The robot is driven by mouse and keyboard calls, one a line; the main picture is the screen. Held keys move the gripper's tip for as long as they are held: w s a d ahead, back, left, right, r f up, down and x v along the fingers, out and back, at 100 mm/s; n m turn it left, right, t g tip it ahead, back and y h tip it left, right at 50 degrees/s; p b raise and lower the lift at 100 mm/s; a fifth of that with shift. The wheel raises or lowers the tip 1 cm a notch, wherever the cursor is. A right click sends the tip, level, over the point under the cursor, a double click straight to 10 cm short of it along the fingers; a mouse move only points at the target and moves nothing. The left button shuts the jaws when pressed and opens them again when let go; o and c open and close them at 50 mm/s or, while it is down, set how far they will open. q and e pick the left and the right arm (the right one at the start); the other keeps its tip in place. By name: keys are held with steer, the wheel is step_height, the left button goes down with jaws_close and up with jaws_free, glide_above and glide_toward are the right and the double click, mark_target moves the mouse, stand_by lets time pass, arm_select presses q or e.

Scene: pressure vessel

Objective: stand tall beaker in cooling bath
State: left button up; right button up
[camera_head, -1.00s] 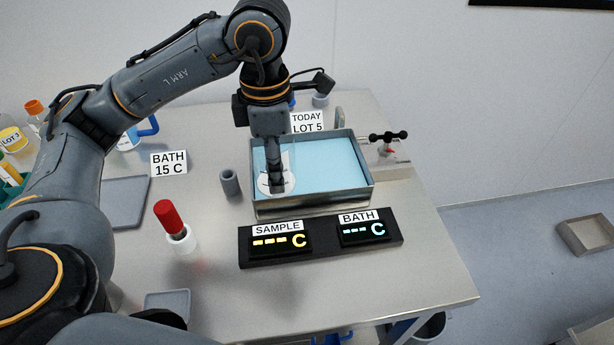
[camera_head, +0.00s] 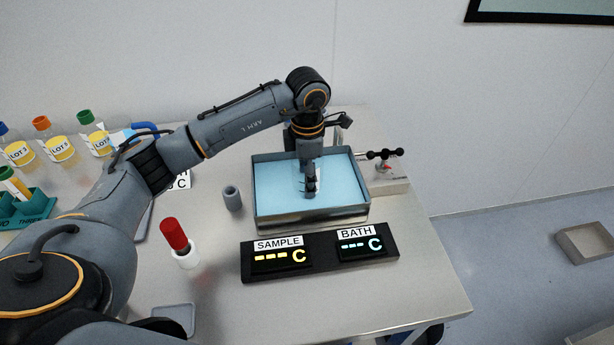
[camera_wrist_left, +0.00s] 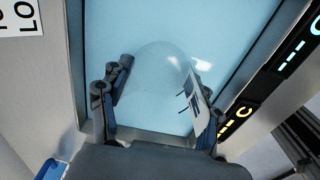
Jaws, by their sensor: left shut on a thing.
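The cooling bath (camera_head: 312,217) is an open metal tray with light blue liquid. My left gripper (camera_head: 311,187) points down over the middle of the bath. In the left wrist view my left gripper (camera_wrist_left: 155,100) is shut on the tall beaker (camera_wrist_left: 160,62), a clear glass vessel whose rounded outline shows faintly between the fingers. A white patch with dark marks shows by the right-hand finger. The beaker is within the bath's walls. I cannot tell whether its base touches the bath floor. My right gripper is not in view.
A black panel (camera_head: 320,252) with SAMPLE and BATH displays lies in front of the bath. A valve fitting (camera_head: 386,168) is at the right. Bottles (camera_head: 58,145) stand far left.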

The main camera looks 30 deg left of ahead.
arm_select(q)
steer(key=shift+f, duration=0.9)
steer(key=o, duration=1.4)
steer(key=shift+c, duration=0.2)
steer(key=o, duration=0.3)
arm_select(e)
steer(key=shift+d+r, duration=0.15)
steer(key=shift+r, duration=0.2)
